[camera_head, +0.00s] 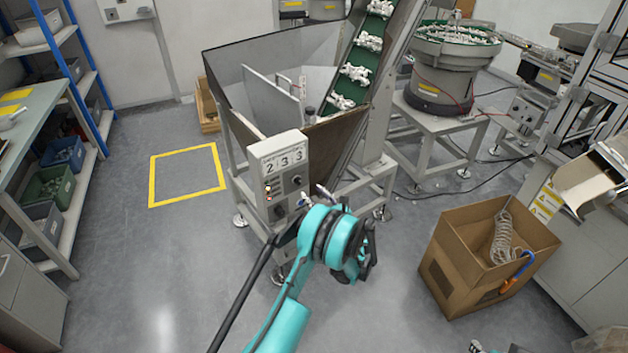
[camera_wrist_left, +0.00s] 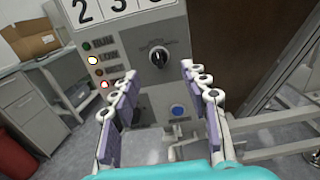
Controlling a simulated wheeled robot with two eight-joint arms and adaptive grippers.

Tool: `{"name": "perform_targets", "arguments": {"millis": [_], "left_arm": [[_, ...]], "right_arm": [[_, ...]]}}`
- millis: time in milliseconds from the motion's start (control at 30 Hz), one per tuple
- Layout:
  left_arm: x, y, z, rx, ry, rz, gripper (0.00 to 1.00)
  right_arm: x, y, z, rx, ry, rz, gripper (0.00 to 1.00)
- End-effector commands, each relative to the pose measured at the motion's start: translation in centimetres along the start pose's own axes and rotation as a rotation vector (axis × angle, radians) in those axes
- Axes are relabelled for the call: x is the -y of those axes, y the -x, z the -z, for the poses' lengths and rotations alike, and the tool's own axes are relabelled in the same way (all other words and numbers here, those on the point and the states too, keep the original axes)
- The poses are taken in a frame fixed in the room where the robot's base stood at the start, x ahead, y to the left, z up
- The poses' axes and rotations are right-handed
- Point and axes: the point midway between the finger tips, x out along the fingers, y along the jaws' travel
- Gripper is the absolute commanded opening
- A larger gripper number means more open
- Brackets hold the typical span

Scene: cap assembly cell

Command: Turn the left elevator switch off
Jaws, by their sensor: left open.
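The elevator control box (camera_head: 278,165) is grey with the digits 2 3 3 on top, and stands on the front of the hopper. In the left wrist view its panel (camera_wrist_left: 128,50) shows a black rotary knob (camera_wrist_left: 159,56) with its pointer roughly upright, and a blue button (camera_wrist_left: 178,111) lower down. Another dark switch (camera_wrist_left: 139,115) beside my left finger is partly hidden. My left gripper (camera_wrist_left: 158,72) is open and empty in front of the panel, its fingers on either side of the rotary knob in the picture. Contact cannot be told.
Indicator lights (camera_wrist_left: 92,61) run down the panel's left side, and some glow. The hopper (camera_head: 235,75) and green conveyor (camera_head: 365,55) rise behind the box. A cardboard box (camera_head: 460,255) stands to the right. The yellow floor square (camera_head: 153,180) at left is empty.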

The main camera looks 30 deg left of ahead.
Motion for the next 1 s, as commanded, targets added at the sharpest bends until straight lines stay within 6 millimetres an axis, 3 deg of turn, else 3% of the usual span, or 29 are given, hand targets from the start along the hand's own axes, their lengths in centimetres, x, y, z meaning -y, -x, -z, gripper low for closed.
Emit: {"name": "perform_targets", "arguments": {"millis": [400,800,967,1000], "left_arm": [[-0.1,-6.3,0.2,-0.002,0.004,-0.002,0.45],[0.0,-7.2,0.0,-0.002,0.005,0.0,0.45],[0.0,-7.2,0.0,-0.002,0.005,0.0,0.03],[0.0,-7.2,0.0,-0.002,0.005,0.0,0.0]], "right_arm": [[0.0,-1.7,-1.2,0.0,0.0,0.0,0.4],[0.0,-1.8,-1.3,0.0,0.0,0.0,0.4],[0.0,-1.8,-1.3,0.0,0.0,0.0,0.4],[0.0,-1.8,-1.3,0.0,0.0,0.0,0.4]]}}
